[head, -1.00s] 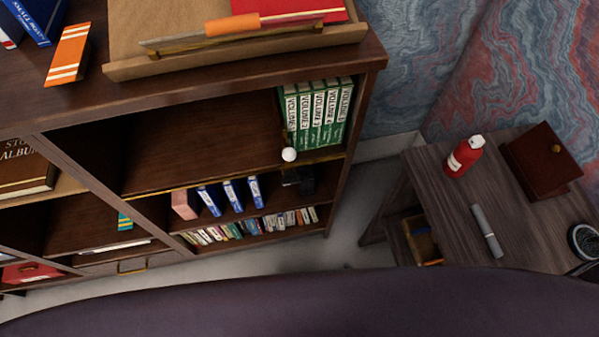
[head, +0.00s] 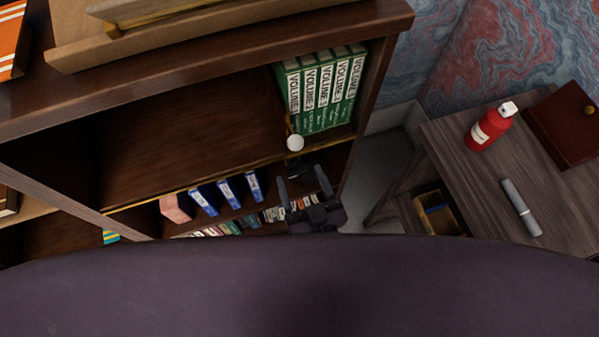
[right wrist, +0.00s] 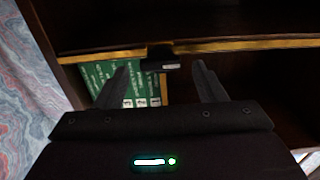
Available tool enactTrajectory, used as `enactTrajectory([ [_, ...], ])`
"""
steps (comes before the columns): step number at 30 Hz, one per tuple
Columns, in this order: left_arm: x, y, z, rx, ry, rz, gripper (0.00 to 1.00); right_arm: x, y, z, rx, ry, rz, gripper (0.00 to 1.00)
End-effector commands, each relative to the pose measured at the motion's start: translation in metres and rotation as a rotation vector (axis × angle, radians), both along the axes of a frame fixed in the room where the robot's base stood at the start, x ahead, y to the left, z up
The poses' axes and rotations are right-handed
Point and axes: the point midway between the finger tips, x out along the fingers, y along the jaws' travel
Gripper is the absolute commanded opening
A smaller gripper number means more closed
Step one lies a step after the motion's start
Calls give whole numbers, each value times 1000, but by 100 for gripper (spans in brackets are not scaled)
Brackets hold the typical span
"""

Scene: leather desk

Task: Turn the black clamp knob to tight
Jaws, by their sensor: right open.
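The black clamp knob (head: 294,168) sits at the brass-trimmed shelf edge, below a white ball (head: 295,143). In the right wrist view the black clamp piece (right wrist: 161,59) shows against the brass strip, between the fingers in the picture. My right gripper (head: 302,177) is open and empty in front of the lower shelf, its two dark fingers pointing toward the clamp. In the right wrist view the fingers (right wrist: 163,75) are spread to either side of the clamp; I see no contact. Which way the knob is turned cannot be told. My left gripper is not in view.
Green volumes (head: 320,95) stand on the shelf right behind the clamp. A side table (head: 462,185) with a red bottle (head: 490,126) and a grey marker (head: 521,207) is at the right. The middle shelf is mostly empty.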

Motion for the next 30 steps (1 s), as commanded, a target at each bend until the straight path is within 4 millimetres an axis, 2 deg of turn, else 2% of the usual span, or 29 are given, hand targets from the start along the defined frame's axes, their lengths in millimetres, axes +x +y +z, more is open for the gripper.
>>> enactTrajectory([
  [5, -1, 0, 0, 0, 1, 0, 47, 14, 5, 0, 0, 0, 1, 64],
  [13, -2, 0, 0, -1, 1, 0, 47, 15, 5, -1, -1, 2, 2, 64],
  [24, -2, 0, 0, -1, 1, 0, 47, 15, 5, -1, -1, 2, 1, 19],
  [30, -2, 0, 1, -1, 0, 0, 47, 15, 5, 0, 13, 6, 1, 19],
])
